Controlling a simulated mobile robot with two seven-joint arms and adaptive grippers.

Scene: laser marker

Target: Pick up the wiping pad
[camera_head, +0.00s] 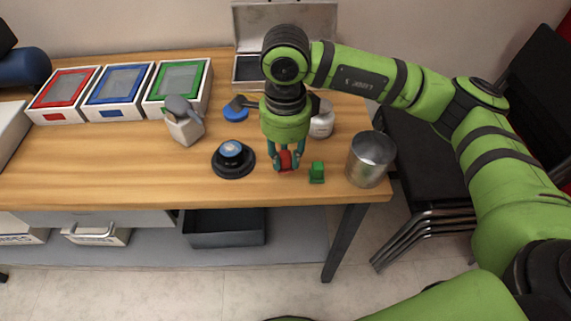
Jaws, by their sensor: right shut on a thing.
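My right gripper (287,160) points down over the front middle of the wooden table. Its fingers are shut on a small red object (286,161), partly hidden by the fingers. I cannot tell if this red object is the wiping pad, or whether it touches the table. A small green block-like object (317,173) stands just right of the gripper, apart from it. A blue round object (236,113) with a dark handle lies behind and to the left. My left gripper is out of view.
A metal cup (370,158) stands near the right table edge. A black round base with a blue top (232,158) is left of the gripper. A grey-topped dispenser (184,122), red, blue and green framed trays, and an open metal case (246,68) stand farther back. The front left table is clear.

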